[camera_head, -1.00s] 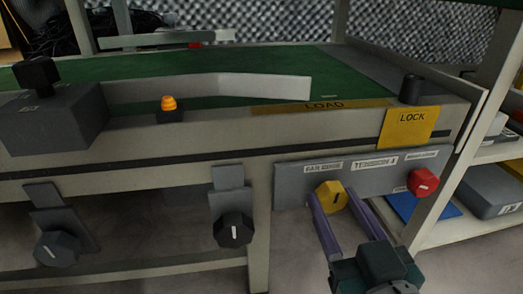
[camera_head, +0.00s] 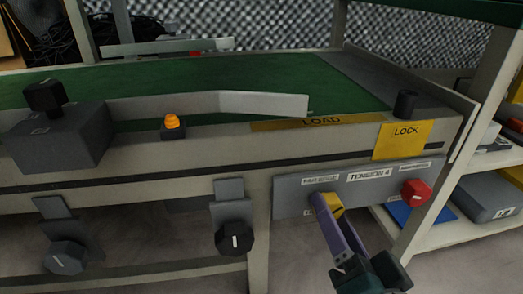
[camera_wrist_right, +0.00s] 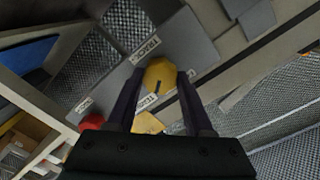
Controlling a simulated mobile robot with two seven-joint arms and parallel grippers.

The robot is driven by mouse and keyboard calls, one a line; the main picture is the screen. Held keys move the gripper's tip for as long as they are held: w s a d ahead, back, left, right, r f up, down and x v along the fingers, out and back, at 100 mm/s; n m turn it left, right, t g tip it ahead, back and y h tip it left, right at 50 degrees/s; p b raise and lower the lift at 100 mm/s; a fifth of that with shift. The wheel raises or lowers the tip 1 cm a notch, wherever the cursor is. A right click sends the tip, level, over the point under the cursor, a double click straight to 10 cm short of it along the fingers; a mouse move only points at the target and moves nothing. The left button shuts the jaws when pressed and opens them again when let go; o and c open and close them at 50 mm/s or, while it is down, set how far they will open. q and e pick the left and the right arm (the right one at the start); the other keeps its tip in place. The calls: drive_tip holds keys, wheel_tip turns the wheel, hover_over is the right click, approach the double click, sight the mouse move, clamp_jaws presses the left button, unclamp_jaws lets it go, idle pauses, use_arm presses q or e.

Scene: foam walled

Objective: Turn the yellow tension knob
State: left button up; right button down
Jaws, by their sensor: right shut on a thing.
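The yellow tension knob (camera_head: 334,204) sits on the left part of a grey panel (camera_head: 290,197) on the machine's front, partly hidden by my fingers. My right gripper (camera_head: 331,206) is shut on it, with its purple fingers rolled so that one lies nearly in front of the other. In the right wrist view the knob (camera_wrist_right: 160,76) shows between the two fingertips of the gripper (camera_wrist_right: 160,80), with a dark pointer line on its face. My left gripper is not in view.
A red knob (camera_head: 416,193) is on the same panel to the right. A black knob (camera_head: 234,238) and a grey knob (camera_head: 65,257) hang at the left. A yellow LOCK plate (camera_head: 403,140) is above the panel. A shelf (camera_head: 470,232) stands at the right.

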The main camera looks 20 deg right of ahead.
drive_tip(key=shift+m, duration=1.1)
drive_tip(key=shift+c, duration=1.4)
unclamp_jaws()
drive_tip(key=p+v, duration=0.3)
drive_tip(key=v, duration=0.7)
